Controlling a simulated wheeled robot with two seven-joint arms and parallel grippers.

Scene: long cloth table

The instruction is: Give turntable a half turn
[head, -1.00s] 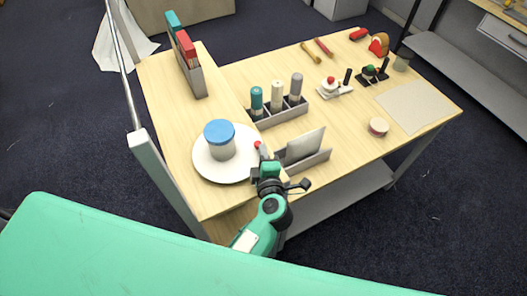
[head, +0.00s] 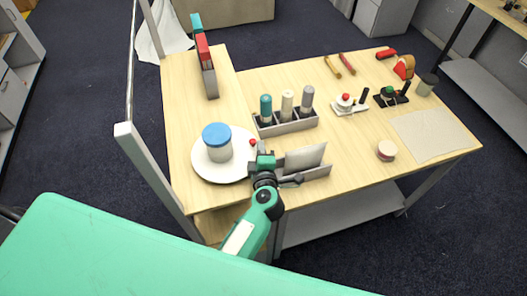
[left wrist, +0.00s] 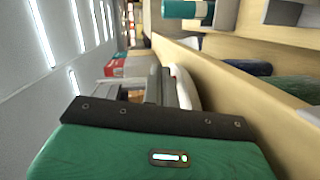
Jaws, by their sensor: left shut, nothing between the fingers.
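The turntable (head: 205,171) is a white round plate on the left part of the wooden table in the head view. A jar with a blue lid (head: 217,143) stands on it, and a small red knob (head: 253,142) shows at its right edge. My left gripper (head: 261,148) is shut and empty at the plate's right edge, close beside the red knob. I cannot tell whether it touches the plate. In the left wrist view, a white curved edge (left wrist: 184,86), probably the plate, shows just beyond the fingers. My right gripper is not in view.
A grey letter holder (head: 312,172) stands just right of my left gripper. Behind it is a rack of bottles (head: 290,123). A red and teal box holder (head: 209,80) stands at the back left. A post and rail (head: 150,165) run along the table's left side.

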